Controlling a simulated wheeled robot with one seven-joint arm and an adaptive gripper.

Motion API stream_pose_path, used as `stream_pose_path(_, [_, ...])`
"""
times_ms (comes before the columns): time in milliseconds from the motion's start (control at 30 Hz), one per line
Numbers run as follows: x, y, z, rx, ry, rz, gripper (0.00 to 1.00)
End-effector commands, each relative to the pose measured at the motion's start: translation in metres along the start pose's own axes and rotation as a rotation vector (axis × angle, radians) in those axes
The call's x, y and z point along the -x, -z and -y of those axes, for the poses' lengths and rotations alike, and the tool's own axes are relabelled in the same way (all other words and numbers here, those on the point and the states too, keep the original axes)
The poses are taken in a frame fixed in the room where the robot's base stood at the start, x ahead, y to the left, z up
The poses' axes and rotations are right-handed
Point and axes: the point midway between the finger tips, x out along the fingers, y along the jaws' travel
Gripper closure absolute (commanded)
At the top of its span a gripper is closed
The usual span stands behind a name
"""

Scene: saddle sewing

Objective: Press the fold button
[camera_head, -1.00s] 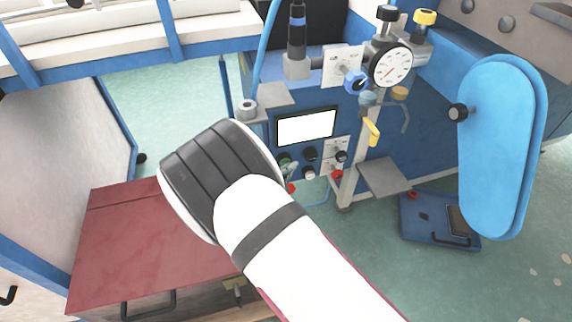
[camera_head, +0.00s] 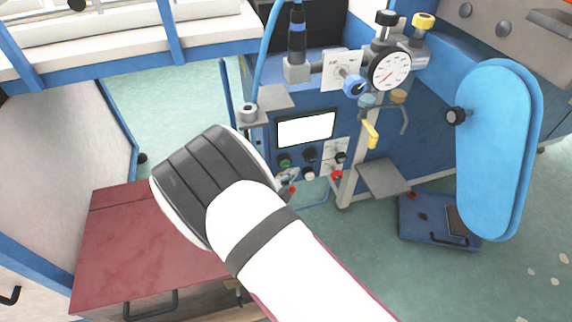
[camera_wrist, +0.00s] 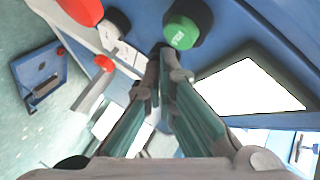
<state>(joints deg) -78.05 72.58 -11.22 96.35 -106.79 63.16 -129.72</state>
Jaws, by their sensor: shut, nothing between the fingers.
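Several buttons sit on the blue machine's control panel below a white screen (camera_head: 306,130). A green button (camera_wrist: 181,32) with small white lettering is close to my fingertips in the wrist view; it also shows in the head view (camera_head: 284,160). I cannot read the lettering surely, nor tell which button is the fold button. My gripper (camera_wrist: 160,52) is shut and empty. Its tips appear just below and left of the green button; contact cannot be told. In the head view my gripper (camera_head: 288,182) is mostly hidden behind my arm.
A red knob (camera_wrist: 83,10) and another red button (camera_wrist: 103,62) lie left of my fingertips. A dial gauge (camera_head: 390,70) and yellow lever (camera_head: 370,134) stand right of the panel. A red cabinet (camera_head: 140,240) is at lower left.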

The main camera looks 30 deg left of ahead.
Motion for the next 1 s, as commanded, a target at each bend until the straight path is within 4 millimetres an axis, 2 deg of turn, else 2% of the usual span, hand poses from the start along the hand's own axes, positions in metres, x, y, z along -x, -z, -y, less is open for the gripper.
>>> stream_pose_path(233, [0.002, 0.001, -0.001, 0.001, -0.001, 0.0, 1.0])
stream_pose_path(700, [0.03, 0.022, -0.021, 0.003, -0.001, 0.0, 1.0])
stream_pose_path(1000, [0.035, 0.025, -0.026, 0.0, 0.0, 0.0, 1.0])
